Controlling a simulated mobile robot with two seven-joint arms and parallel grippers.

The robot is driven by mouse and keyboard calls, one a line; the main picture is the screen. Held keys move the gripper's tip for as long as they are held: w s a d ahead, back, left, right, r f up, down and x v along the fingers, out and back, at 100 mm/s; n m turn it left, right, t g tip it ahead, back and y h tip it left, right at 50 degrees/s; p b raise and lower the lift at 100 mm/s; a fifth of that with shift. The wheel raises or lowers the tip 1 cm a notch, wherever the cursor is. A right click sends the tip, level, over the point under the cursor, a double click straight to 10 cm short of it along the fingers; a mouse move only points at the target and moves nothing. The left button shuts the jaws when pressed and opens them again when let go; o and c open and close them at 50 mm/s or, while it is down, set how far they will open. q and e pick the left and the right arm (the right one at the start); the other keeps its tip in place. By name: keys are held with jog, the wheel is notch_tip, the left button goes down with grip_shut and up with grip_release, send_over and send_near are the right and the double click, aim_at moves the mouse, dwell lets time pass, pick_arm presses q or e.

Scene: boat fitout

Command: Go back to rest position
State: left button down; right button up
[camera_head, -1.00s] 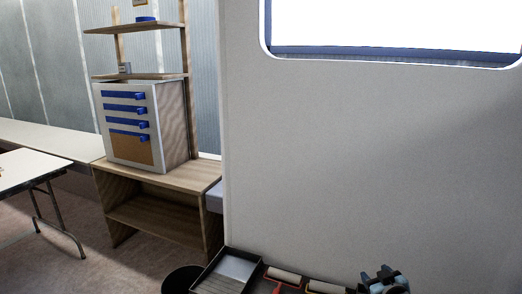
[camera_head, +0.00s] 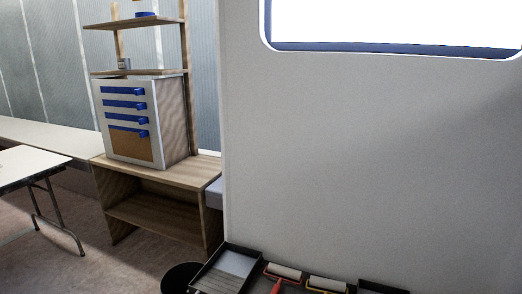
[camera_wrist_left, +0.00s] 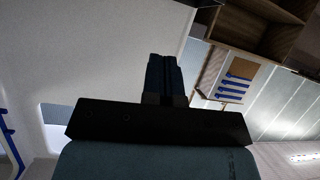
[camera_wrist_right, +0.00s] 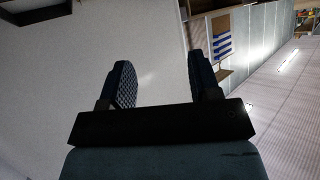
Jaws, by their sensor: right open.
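My left gripper (camera_wrist_left: 164,75) shows in the left wrist view with its two dark fingers together and nothing visible between them. My right gripper (camera_wrist_right: 158,80) shows in the right wrist view with its fingers wide apart and only the pale wall behind the gap. Neither gripper shows in the head view now. Both wrist views are strongly tilted. The drawer cabinet with blue handles shows beyond the fingers, in the left wrist view (camera_wrist_left: 238,78) and in the right wrist view (camera_wrist_right: 221,45).
A white wall (camera_head: 370,150) with a window fills the right. Below it are a paint tray (camera_head: 234,265), rollers (camera_head: 284,271), another dark tray (camera_head: 384,288) and a black bucket (camera_head: 180,278). A wooden shelf unit (camera_head: 165,178) and a white table (camera_head: 28,166) stand left.

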pick_arm(q)
notch_tip(320, 180, up, 15)
jog(key=s+a+g+y+p, duration=0.1)
jog(key=s+a+p, duration=0.1)
jog(key=p, duration=2.2)
jog(key=shift+a+f, duration=0.2)
jog(key=shift+a, duration=0.1)
pick_arm(e)
notch_tip(320, 180, up, 15)
jog(key=s+d+g+h, duration=0.1)
jog(key=s+d, duration=0.1)
jog(key=shift+d+f, duration=0.15)
jog(key=shift+d, duration=0.15)
